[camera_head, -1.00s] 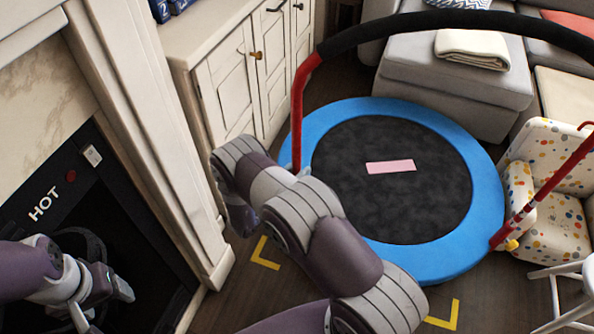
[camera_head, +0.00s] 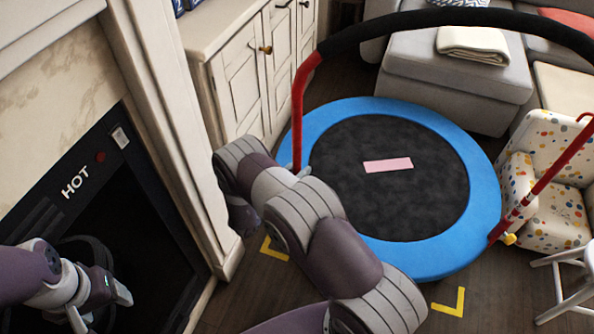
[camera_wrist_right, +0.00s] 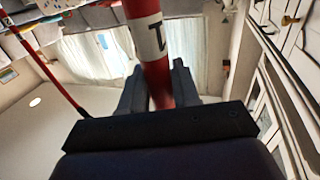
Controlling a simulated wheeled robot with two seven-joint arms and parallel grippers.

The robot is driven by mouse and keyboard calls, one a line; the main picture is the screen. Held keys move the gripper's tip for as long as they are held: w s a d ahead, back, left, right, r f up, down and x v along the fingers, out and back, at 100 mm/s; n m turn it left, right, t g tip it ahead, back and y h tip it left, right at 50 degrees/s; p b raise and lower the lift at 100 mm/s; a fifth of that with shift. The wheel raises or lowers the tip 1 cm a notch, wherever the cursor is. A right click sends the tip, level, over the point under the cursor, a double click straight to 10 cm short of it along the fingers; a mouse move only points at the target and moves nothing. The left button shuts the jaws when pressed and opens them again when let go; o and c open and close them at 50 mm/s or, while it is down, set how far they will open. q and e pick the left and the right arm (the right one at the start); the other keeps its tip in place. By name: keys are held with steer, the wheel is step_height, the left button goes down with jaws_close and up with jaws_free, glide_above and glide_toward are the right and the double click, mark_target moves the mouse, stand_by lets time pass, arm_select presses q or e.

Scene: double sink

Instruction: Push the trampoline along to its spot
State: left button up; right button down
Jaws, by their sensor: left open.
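The trampoline (camera_head: 467,240) has a blue rim, a black mat with a pink label, and a red handle frame with a black padded bar. It stands upright on the floor, center right in the head view. Its left red post (camera_wrist_right: 158,72) stands between the fingers of my right gripper (camera_wrist_right: 160,80), which look shut on it. In the head view my right arm covers that gripper and the near left part of the rim. Yellow corner marks (camera_head: 273,249) lie on the floor just beyond the rim's near side. My left gripper (camera_head: 100,306) is open and empty at lower left.
A fireplace marked HOT (camera_head: 75,183) stands at left, close to my left gripper. A white cabinet (camera_head: 235,85) is behind the trampoline's left side. A grey sofa (camera_head: 455,85) stands behind it, and a dotted armchair (camera_head: 545,215) and white stool (camera_head: 560,262) at right.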

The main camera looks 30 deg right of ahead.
steer(key=c, duration=0.7)
jaws_free()
steer(key=shift+c, duration=0.2)
steer(key=shift+a, duration=0.1)
steer(key=p+v, duration=0.1)
steer(key=v, duration=1.1)
steer(key=shift+a+p, duration=0.3)
steer(key=shift+s, duration=0.1)
